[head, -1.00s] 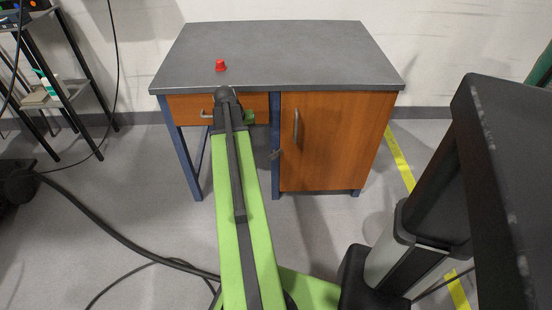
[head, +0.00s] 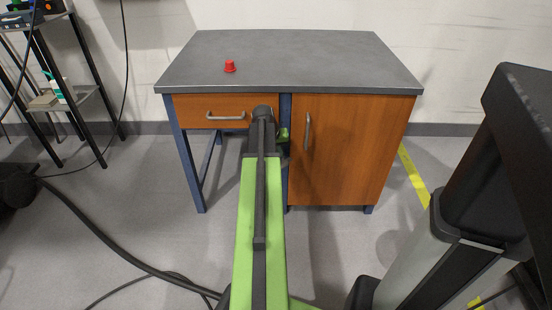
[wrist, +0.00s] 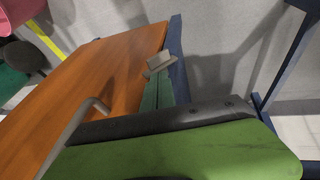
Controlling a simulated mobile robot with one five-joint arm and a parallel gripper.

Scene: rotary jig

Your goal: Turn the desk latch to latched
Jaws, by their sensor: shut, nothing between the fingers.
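The desk latch (wrist: 160,64) is a small grey tab at the blue post beside the orange door, in the wrist view. I cannot tell its exact turn angle. In the head view it is hidden behind my arm. My gripper (wrist: 157,93) is shut and empty, its green finger pointing at the latch with the tip very close to it. Whether they touch is unclear. In the head view my gripper (head: 283,135) shows only as a bit of green beside the end of my arm, in front of the post. The orange door (head: 350,150) is closed.
The door's grey handle (wrist: 75,130) is close to my gripper at lower left. The desk (head: 290,60) has a closed drawer (head: 200,113), and a red knob-like piece (head: 230,66) stands on top. A black rack (head: 85,80) stands at left.

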